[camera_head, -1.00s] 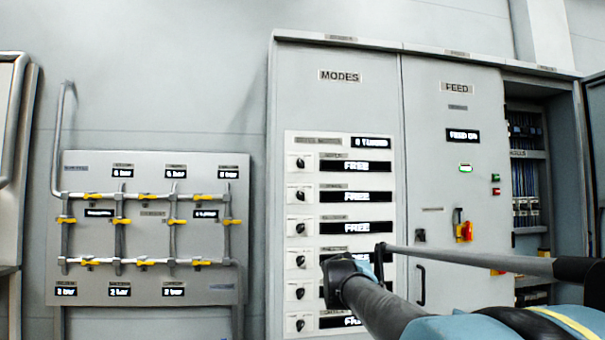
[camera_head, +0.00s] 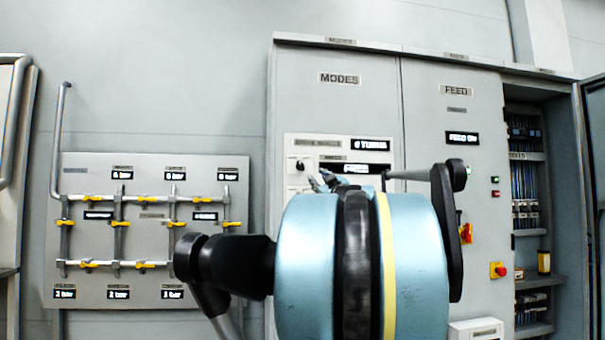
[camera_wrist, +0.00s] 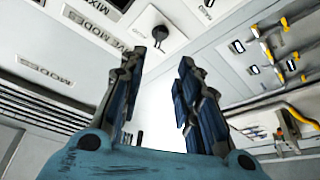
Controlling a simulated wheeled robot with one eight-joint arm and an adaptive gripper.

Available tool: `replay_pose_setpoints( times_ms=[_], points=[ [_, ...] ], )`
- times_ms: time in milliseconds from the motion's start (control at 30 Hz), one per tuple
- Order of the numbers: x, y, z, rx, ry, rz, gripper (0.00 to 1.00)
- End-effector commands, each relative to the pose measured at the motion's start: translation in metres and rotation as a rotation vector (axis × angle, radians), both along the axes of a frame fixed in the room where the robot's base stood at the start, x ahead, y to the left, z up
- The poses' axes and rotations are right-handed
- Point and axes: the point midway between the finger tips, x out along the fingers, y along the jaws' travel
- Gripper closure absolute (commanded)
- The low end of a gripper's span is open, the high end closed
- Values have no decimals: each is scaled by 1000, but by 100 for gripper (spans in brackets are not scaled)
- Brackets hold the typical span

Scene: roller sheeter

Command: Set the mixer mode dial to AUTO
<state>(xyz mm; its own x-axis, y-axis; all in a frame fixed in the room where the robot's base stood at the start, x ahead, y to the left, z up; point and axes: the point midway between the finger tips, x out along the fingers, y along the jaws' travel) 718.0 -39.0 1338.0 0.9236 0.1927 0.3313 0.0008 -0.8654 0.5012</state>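The MODES panel carries a column of black dials. The top dial (camera_head: 299,165), beside what looks like the MIXER label, shows left of my gripper in the head view; its display (camera_head: 367,170) appears to read FREE. In the wrist view one black dial (camera_wrist: 158,34) sits just beyond my fingertips, near the partly seen MIXER label (camera_wrist: 97,5). My gripper (camera_wrist: 160,60) is open and empty, its fingers pointing at the panel and apart from the dial. In the head view my gripper (camera_head: 325,181) is small, and my arm hides the lower dials. The dial's exact setting is unclear.
A valve board (camera_head: 150,240) with pipes and yellow handles stands left of the cabinet. The FEED door (camera_head: 430,130) and an open cabinet bay (camera_head: 528,200) lie to the right.

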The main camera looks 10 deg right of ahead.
Motion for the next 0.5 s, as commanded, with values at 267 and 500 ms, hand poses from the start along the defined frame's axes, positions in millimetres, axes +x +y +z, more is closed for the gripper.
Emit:
replay_pose_setpoints(
  times_ms=[267,500],
  points=[
    [31,7,11,1,0,3,69],
    [63,14,22,1,0,2,69]
  ],
)
